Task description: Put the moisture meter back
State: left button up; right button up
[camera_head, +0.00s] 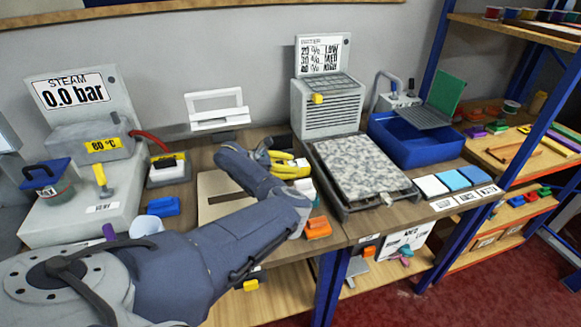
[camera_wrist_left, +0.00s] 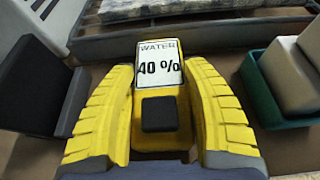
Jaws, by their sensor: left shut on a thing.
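The moisture meter (camera_wrist_left: 160,102) is a yellow block with a black square button and a white display reading WATER 40 %. My left gripper (camera_wrist_left: 160,78) is shut on it, with one ridged yellow finger along each side. In the head view my left gripper (camera_head: 284,164) is over the wooden bench, just left of the rug tray. The meter cannot be told apart from the yellow fingers there. Its underside is hidden, so I cannot tell whether it touches the bench. My right gripper is not in view.
The speckled rug piece (camera_head: 362,166) lies in a grey tray just right of my gripper. An orange block (camera_head: 317,228) sits at the bench's front edge. A blue bin (camera_head: 405,143) is farther right. A steam unit (camera_head: 85,172) stands left. A green tray (camera_wrist_left: 262,96) is right in the wrist view.

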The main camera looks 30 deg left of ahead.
pick_arm(q)
jog(key=shift+f, duration=0.1)
jog(key=o, duration=1.4)
jog(key=v, duration=1.2)
jog(key=shift+r, duration=0.2)
